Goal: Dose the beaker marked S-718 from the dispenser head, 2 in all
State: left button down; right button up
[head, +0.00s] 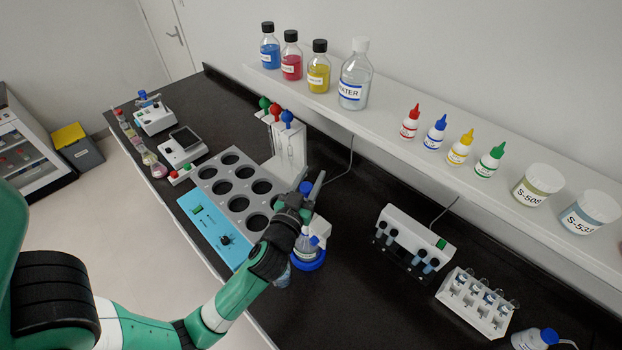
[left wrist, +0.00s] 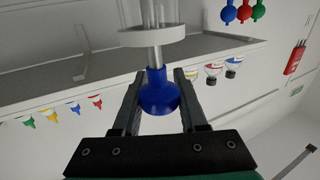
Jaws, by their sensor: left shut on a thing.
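My left gripper (head: 312,188) is above a dispenser bottle (head: 306,246) that stands in a blue ring base (head: 312,264) on the bench. In the left wrist view, which looks upside down, my left gripper (left wrist: 157,100) is shut on a round blue knob (left wrist: 158,94). A metal rod (left wrist: 155,55) joins the knob to a white collar (left wrist: 152,36) and a clear cylinder. A small glass vessel (head: 282,279) is beside the ring base, partly hidden by my arm. I cannot read S-718 on it. My right gripper is out of view.
A block with round wells (head: 239,188) and a blue control panel (head: 212,228) is left of the dispenser. A stand with coloured knobs (head: 287,150) is behind. A tube rack (head: 477,302) and a white device (head: 415,238) are right. Open bench lies between.

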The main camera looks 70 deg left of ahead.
aim_at(305, 194)
pick_arm(q)
jog(key=shift+c, duration=2.2)
grip_release()
jog(key=b+v, duration=0.2)
jog(key=v, duration=0.5)
jog(key=shift+s+d+f, duration=0.15)
jog(key=shift+d, duration=0.2)
jog(key=shift+r+p+v, duration=0.1)
jog(key=shift+p+v, duration=0.2)
jog(key=shift+v, duration=0.7)
jog(key=shift+r+p+v, duration=0.15)
jog(key=shift+p+v, duration=0.15)
jog(key=shift+v, duration=0.7)
